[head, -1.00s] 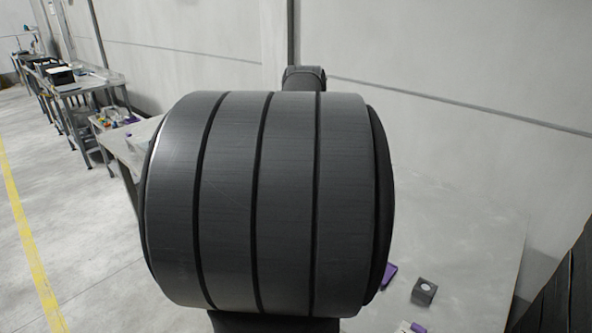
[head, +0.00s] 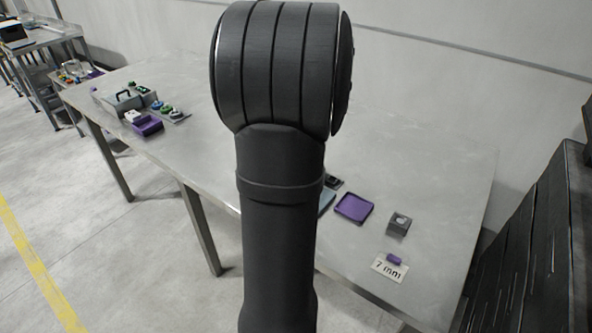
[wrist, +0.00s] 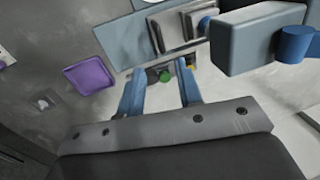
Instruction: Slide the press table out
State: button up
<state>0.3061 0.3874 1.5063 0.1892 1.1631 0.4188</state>
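In the wrist view, my gripper (wrist: 160,88) is open, its two blue fingers apart with nothing held between them. A flat blue-grey plate (wrist: 126,44) with small grey blocks (wrist: 170,30) lies beyond the fingertips. A larger blue-grey block (wrist: 255,38) with a blue cylinder (wrist: 296,44) at its end stands right of the fingers, closer to the camera. I cannot tell which of these parts is the press table. In the head view my arm hides the gripper and most of this assembly; only a blue-grey edge (head: 327,200) and a dark piece (head: 333,182) show.
A purple tray (head: 354,208), a dark block (head: 399,224) and a "7 mm" card (head: 389,269) with a purple piece lie on the grey table (head: 440,190). A grey box (head: 122,101), a purple bin (head: 148,125) and round pieces stand at left. A dark ribbed body (head: 545,230) is at right.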

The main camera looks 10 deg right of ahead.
jog(key=f, duration=0.3)
jog(key=w+a+f, duration=0.1)
jog(key=f, duration=0.5)
jog(key=shift+w+a+f, duration=0.15)
jog(key=shift+a, duration=0.05)
grip_shut()
